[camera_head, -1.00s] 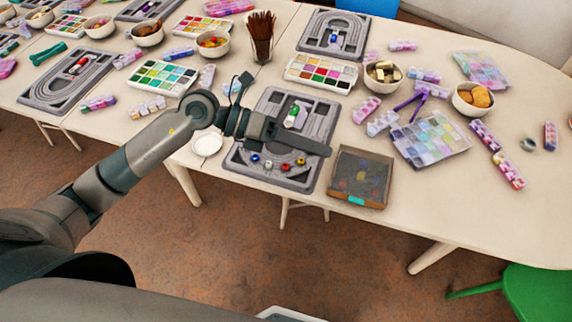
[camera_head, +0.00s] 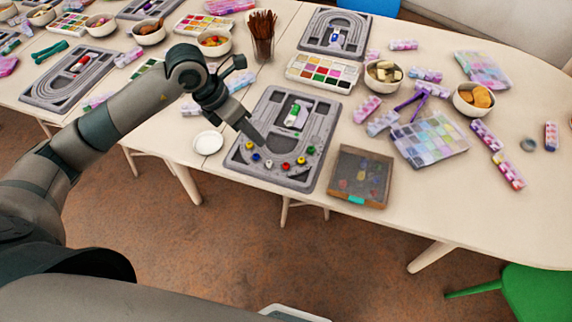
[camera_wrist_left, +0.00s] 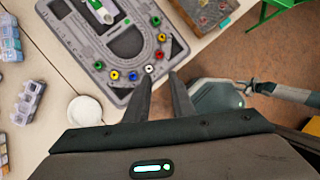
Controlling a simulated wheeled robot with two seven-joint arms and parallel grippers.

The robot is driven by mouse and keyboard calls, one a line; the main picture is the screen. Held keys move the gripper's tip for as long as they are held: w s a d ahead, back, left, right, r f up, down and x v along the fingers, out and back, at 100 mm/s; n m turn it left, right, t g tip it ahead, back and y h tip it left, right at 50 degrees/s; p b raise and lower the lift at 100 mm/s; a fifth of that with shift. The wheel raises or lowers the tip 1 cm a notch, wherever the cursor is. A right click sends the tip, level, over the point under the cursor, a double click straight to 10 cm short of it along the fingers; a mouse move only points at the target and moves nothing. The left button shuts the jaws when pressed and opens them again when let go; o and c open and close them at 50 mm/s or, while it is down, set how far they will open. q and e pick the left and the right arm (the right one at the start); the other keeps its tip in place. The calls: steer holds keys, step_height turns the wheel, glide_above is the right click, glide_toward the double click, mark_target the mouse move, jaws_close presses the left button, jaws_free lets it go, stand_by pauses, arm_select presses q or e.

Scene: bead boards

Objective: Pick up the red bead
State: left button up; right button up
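The red bead (camera_head: 286,167) sits in the curved front groove of the grey bead board (camera_head: 322,128), between the white bead (camera_head: 269,163) and the yellow bead (camera_head: 301,160). In the left wrist view the red bead (camera_wrist_left: 159,54) lies just beyond the fingertips, between their lines. My left gripper (camera_head: 258,138) points down and right over the front left of the board. In its wrist view the two fingers (camera_wrist_left: 161,75) stand apart with nothing between them. The gap down to the beads is hard to judge.
Blue (camera_head: 255,157) and green (camera_head: 311,149) beads sit in the same groove. A green-and-white piece (camera_head: 294,116) lies on the board.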

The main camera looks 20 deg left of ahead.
arm_select(q)
steer(key=p, duration=0.4)
glide_toward(282, 169)
steer(key=shift+w+d+r, duration=0.15)
steer(key=shift+w+d, duration=0.15)
steer(key=shift+d, duration=0.35)
steer(key=shift+w+d+f, duration=0.1)
steer(key=shift+d+f, duration=0.05)
steer(key=shift+f, duration=0.4)
steer(key=shift+w+d+f+p, duration=0.3)
steer(key=shift+d+f+p, duration=0.05)
steer(key=shift+f+p, duration=0.15)
steer(key=p+x, duration=0.1)
steer(key=x, duration=0.2)
steer(key=shift+w, duration=0.1)
steer(key=shift+d+f, duration=0.1)
steer(key=shift+f, duration=0.3)
